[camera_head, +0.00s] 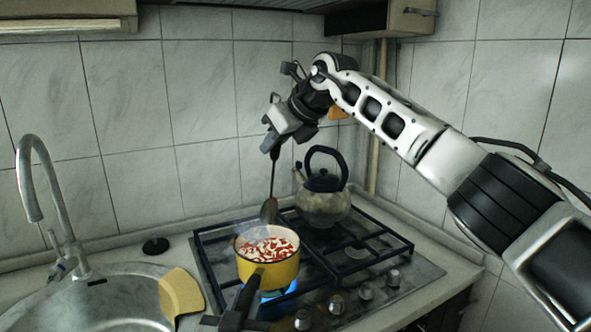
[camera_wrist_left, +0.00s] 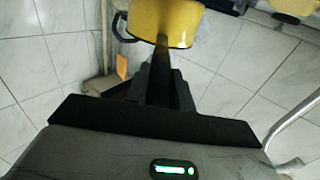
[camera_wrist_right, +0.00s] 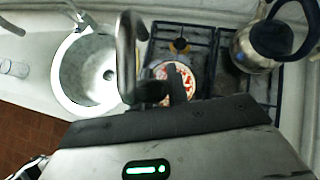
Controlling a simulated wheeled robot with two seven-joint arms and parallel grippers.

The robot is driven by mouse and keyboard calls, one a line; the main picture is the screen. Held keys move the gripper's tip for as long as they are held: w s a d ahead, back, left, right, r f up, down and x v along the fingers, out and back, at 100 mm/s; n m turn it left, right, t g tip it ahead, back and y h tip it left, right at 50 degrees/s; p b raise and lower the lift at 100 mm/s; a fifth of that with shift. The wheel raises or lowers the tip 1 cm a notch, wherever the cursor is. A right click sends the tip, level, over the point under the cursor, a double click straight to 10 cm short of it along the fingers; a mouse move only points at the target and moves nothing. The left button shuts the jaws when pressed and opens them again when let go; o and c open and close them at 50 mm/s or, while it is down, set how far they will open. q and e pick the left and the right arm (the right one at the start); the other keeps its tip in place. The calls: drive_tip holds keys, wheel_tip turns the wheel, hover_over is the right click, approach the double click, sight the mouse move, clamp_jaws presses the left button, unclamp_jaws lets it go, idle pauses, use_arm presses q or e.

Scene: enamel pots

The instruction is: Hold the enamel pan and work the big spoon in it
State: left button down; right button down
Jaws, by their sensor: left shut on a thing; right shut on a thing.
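The yellow enamel pan (camera_head: 268,272) stands on the front left of the hob, holding red and white pieces. My left gripper (camera_head: 243,303) is shut on its dark handle, which also shows below the pan (camera_wrist_left: 165,25) in the left wrist view. My right gripper (camera_head: 273,143) is shut on the upper end of the big spoon (camera_head: 270,190), high above the hob. The spoon hangs nearly upright, its dark bowl at the pan's back rim. I cannot tell whether its tip is inside. The right wrist view shows the pan's contents (camera_wrist_right: 178,75) from above.
A blue flame (camera_head: 285,291) burns under the pan. A kettle (camera_head: 322,205) stands behind it to the right on the hob (camera_head: 385,262). The sink (camera_head: 90,305) with its tall tap (camera_head: 40,185) is at left, and a yellow board-like thing (camera_head: 182,292) is by its edge.

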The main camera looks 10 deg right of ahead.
sight(269, 202)
drive_tip(key=shift+w+f, duration=0.15)
drive_tip(key=shift+f, duration=0.4)
wheel_tip(269, 202, down, 11)
drive_tip(key=shift+r, duration=0.1)
